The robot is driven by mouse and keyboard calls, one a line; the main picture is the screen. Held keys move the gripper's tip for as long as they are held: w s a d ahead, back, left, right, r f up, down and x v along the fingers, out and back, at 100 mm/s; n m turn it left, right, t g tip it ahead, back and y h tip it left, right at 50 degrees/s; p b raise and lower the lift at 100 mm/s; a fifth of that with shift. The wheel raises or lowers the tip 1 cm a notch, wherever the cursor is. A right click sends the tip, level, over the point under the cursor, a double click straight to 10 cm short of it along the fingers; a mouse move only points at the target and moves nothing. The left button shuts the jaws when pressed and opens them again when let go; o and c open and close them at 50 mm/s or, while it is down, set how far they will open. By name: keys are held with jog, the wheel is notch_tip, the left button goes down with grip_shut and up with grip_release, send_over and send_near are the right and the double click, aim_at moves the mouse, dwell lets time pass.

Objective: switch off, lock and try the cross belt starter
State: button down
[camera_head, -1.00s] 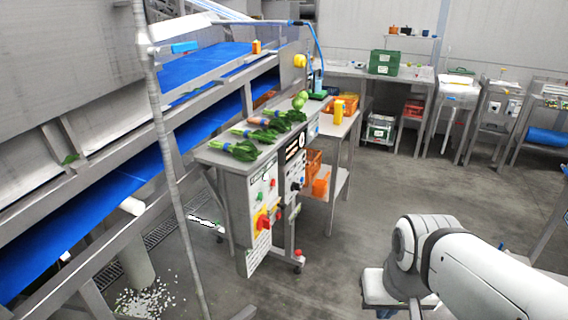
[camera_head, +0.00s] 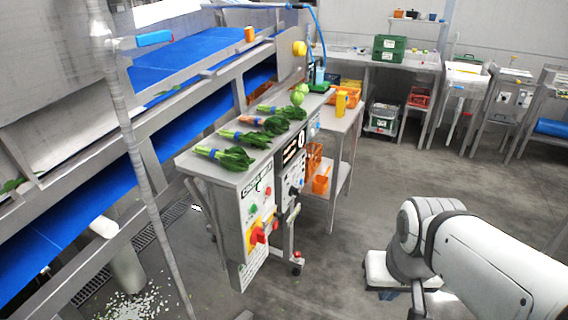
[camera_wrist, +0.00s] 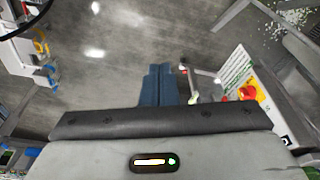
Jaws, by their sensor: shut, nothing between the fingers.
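The cross belt starter (camera_head: 244,208) is a light grey panel labelled "CROSS BELT" on the front end of a steel bench. It has a red rotary handle on a yellow plate (camera_head: 257,237), with a green button and a red button above. A printed sheet hangs below. The wrist view shows the red handle (camera_wrist: 248,91) at the right, beside a printed sheet. My gripper (camera_wrist: 158,72) has its dark blue fingers together, empty, over bare floor and left of the panel. The handle's exact position and any lock are too small to tell.
Bunches of greens (camera_head: 225,157) lie on the bench top (camera_head: 203,169). A second control panel (camera_head: 293,172) stands just behind the starter. A grey upright pole (camera_head: 140,175) and blue conveyor belts (camera_head: 85,205) are at the left. Open floor (camera_head: 345,255) lies to the right.

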jog(key=w+a+f+m+t+b, duration=0.1)
jog(key=w+a+f+m+t, duration=0.2)
jog(key=w, duration=0.5)
jog(key=w+f+m+t+y+b, duration=0.1)
jog(key=w+m+t, duration=0.3)
jog(key=w, duration=0.5)
jog(key=w+a+f+m+t+b, duration=0.1)
jog(key=w+a+f+m+t, duration=0.1)
jog(key=w+m, duration=0.45)
jog(key=w+a+f+m+t+y+b, duration=0.1)
jog(key=w+a+f+m+t+y, duration=0.2)
jog(key=w+a+m+t+y, duration=0.2)
jog(key=shift+w+a+f+m+t+y+b, duration=0.35)
jog(key=shift+w+a+m+y, duration=0.45)
jog(key=shift+w+a+m, duration=1)
jog(key=shift+w+a+n, duration=0.2)
jog(key=shift+a+n, duration=0.05)
jog(key=shift+a, duration=0.15)
